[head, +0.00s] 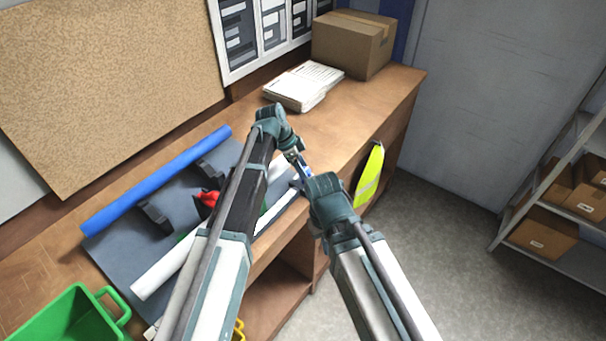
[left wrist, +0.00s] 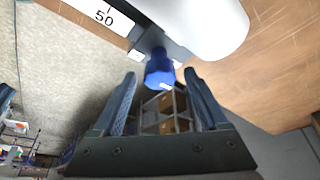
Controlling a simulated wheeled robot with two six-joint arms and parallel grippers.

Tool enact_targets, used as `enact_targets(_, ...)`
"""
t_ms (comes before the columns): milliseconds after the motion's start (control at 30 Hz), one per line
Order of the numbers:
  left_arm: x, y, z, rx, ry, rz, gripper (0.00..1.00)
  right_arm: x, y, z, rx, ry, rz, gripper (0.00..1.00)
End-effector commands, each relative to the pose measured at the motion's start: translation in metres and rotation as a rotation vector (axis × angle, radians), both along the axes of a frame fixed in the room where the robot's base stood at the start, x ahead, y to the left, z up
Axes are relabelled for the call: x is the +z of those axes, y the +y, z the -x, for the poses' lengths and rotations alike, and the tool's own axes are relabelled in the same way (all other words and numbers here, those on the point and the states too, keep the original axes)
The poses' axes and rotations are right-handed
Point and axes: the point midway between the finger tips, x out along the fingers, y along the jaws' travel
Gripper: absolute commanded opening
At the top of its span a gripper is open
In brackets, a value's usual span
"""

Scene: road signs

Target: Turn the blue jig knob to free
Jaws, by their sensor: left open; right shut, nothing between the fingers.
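The blue jig knob (left wrist: 160,72) shows in the left wrist view, with a small white mark on its lower edge. It sits on a dark bracket beside a white tube (left wrist: 215,25) and a white label (left wrist: 98,15) reading 50. My left gripper (left wrist: 163,88) is open, one finger on each side of the knob's end, with gaps visible and nothing gripped. In the head view my left gripper (head: 299,164) is at the bench's front edge, largely covering the jig. My right gripper (head: 314,184) is shut and empty close below it; its fingertips are mostly hidden.
A blue tube (head: 155,180) and the white tube (head: 165,268) lie along a grey mat (head: 115,245). A green bin (head: 70,315) stands at the lower left. A yellow vest (head: 369,178) hangs at the bench front. Papers (head: 303,85) and a cardboard box (head: 350,45) stand behind.

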Motion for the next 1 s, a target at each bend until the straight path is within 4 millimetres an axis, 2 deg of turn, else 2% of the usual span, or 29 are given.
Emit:
enact_targets(233, 0.0001, -0.0003, 0.0, 0.0, 0.0, 0.0, 0.75, 0.0002, 0.0, 0.0, 0.0, 0.0, 0.0, 0.0)
enact_targets(600, 0.0, -0.0001, 0.0001, 0.0, 0.0, 0.0, 0.08, 0.0001, 0.0, 0.0, 0.0, 0.0, 0.0, 0.0)
enact_targets(667, 0.0001, -0.0001, 0.0001, 0.0, 0.0, 0.0, 0.0, 0.0001, 0.0, 0.0, 0.0, 0.0, 0.0, 0.0)
enact_targets(1000, 0.0001, -0.0001, 0.0016, 0.048, 0.0, 0.0, 0.0, 0.0001, 0.0, 0.0, 0.0, 0.0, 0.0, 0.0)
